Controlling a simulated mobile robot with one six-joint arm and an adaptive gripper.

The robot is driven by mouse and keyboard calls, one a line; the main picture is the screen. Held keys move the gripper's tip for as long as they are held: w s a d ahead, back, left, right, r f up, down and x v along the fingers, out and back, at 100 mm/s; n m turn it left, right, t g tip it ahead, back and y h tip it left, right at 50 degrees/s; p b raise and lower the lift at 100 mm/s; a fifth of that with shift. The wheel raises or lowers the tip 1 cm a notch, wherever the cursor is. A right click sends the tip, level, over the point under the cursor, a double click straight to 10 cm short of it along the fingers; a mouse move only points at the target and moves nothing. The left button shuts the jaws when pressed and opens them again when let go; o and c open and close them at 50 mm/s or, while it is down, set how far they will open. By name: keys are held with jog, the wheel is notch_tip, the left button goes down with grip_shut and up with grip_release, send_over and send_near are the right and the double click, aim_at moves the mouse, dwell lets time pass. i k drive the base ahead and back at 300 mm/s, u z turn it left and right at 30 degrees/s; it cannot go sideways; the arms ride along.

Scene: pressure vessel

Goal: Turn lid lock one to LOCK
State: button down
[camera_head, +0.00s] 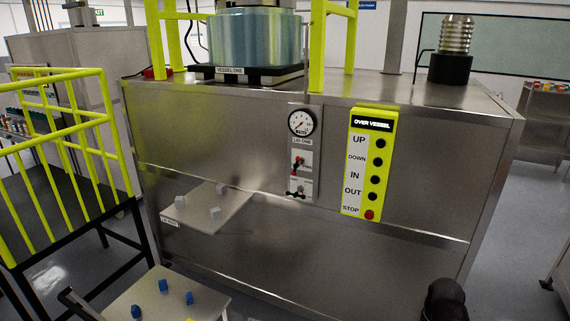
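A narrow control plate on the front of the steel cabinet carries a round pressure gauge (302,121) with a label below it that seems to read LID ONE. Under the label is a small white plate with a red-handled control (297,165). Below that is a second small plate with a dark knob or handle (296,193). The lettering on both plates is too small to read, so I cannot tell which one is the lid lock or its position. No gripper fingers show. A dark rounded piece at the bottom right edge may be part of my arm.
Right of the controls is a yellow OVER VESSEL button panel (368,163). The vessel marked VESSEL ONE (255,40) stands on the steel cabinet (220,135). A small shelf (212,222) juts out at left, above a low table (205,302). Yellow railings (75,150) stand far left.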

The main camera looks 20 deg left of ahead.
aim_at(298, 159)
jog(key=u, duration=0.5)
jog(key=i, duration=1.15)
